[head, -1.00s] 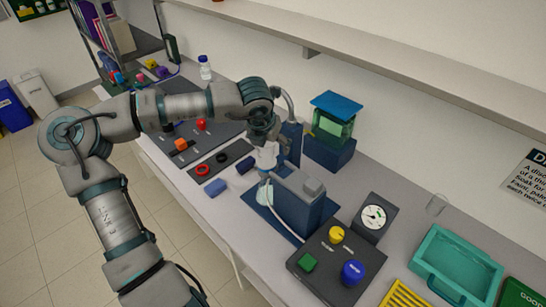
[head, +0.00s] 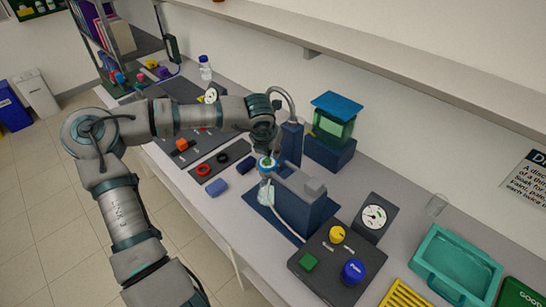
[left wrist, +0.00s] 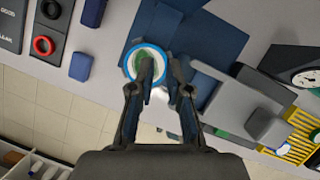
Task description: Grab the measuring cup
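In the left wrist view, my left gripper's fingers (left wrist: 167,70) are apart. One finger overlaps the round rim (left wrist: 136,66), with green inside it. Nothing shows clearly held between the fingers. My right gripper is not in view.
The blue rig block (head: 297,205) stands beside my left gripper. A teal tray (head: 420,265) is at the right. A shelf (head: 400,75) runs above the bench.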

